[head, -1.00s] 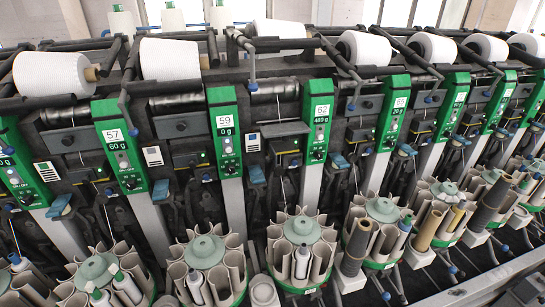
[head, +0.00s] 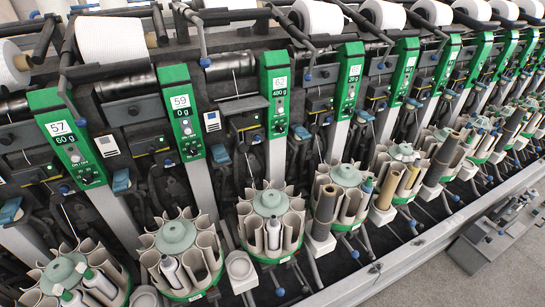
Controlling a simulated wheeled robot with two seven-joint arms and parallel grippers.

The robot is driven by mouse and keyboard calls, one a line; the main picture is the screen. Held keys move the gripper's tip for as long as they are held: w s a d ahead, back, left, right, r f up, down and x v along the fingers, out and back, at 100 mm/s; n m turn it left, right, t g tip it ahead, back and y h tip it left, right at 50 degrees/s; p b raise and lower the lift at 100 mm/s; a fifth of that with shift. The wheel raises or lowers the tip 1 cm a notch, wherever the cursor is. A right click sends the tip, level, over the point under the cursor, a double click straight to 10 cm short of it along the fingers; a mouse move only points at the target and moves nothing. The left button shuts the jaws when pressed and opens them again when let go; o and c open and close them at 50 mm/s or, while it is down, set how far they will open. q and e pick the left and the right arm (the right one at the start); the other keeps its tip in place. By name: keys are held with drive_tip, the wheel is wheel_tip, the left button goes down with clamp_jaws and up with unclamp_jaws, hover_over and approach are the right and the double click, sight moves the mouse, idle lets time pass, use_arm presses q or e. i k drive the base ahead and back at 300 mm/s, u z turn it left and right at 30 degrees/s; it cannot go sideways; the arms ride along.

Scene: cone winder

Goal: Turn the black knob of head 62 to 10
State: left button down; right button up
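The green panel of head 62 (head: 268,105) stands upright near the middle of the head view. Its white label reads 62 in the earlier view and is faint now; the display below it reads about 480 g. The black knob (head: 279,126) sits low on this panel. It is too small to read its pointer or scale. Neither of my grippers is in view.
Panel 59 (head: 185,115) and panel 57 (head: 70,140) stand to the left, and more green panels recede right. Round bobbin magazines (head: 272,205) stick out below the panels. Yarn cones (head: 111,40) lie above. A dark grey box (head: 480,245) stands at lower right by open floor.

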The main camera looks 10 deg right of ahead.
sight(280, 128)
drive_tip(key=z, duration=0.4)
drive_tip(key=k, duration=0.45)
drive_tip(key=z, duration=0.95)
drive_tip(key=k, duration=0.9)
drive_tip(key=z, duration=1.1)
drive_tip(key=i, duration=2.3)
drive_tip(key=u, duration=1.4)
drive_tip(key=i, duration=0.8)
drive_tip(key=u, duration=0.9)
